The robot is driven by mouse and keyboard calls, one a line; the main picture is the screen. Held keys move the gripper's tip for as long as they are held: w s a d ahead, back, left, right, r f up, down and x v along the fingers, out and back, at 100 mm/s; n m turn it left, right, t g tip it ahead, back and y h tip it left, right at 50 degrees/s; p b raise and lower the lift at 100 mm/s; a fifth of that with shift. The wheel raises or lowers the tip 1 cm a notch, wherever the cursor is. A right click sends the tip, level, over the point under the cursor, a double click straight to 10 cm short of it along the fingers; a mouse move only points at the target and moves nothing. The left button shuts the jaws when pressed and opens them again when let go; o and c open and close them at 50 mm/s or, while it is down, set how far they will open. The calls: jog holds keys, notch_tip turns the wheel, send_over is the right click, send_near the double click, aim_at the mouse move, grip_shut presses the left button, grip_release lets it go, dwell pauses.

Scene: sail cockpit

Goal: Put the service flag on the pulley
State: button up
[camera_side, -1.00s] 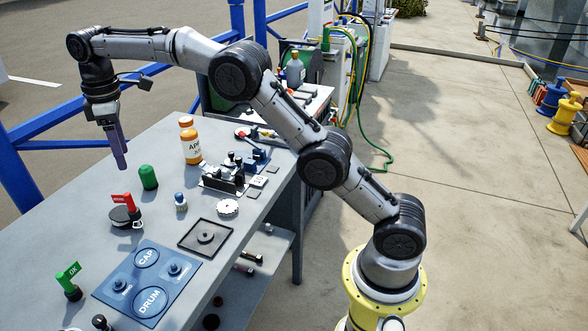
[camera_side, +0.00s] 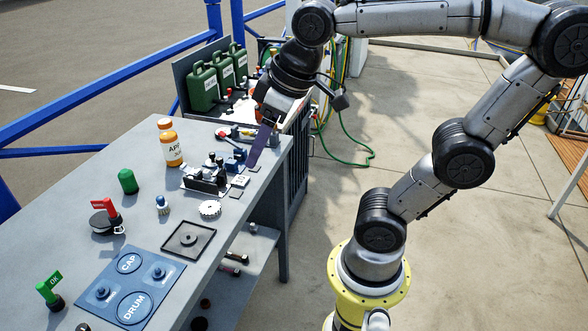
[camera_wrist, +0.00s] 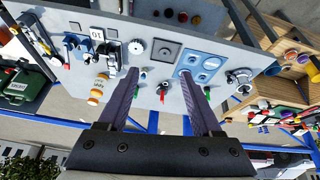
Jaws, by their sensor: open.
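A red flag (camera_side: 105,208), which I take to be the service flag, stands upright at a round black piece (camera_side: 106,224) on the left part of the bench; it also shows in the wrist view (camera_wrist: 163,88). The black piece may be the pulley, but I cannot tell for sure, nor whether the flag sits on it or beside it. My gripper (camera_side: 262,150) is above the right rear part of the bench, well away from the flag, and points down at a tilt. In the wrist view its two fingers (camera_wrist: 160,72) are apart with nothing between them.
A blue board (camera_side: 170,250) marked CAP and DRUM lies at the front. A clamp fixture (camera_side: 205,180) is near my gripper. Green canisters (camera_side: 203,88) stand behind.

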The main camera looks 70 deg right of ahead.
jog(key=s+f+m, duration=0.1)
jog(key=s+f, duration=0.3)
jog(key=s, duration=0.2)
jog(key=shift+d+f+t, duration=0.2)
jog(key=shift+f+t, duration=0.2)
jog(key=shift+c, duration=0.2)
dwell(1.2)
jog(key=shift+c, duration=0.5)
jog(key=shift+m, duration=0.3)
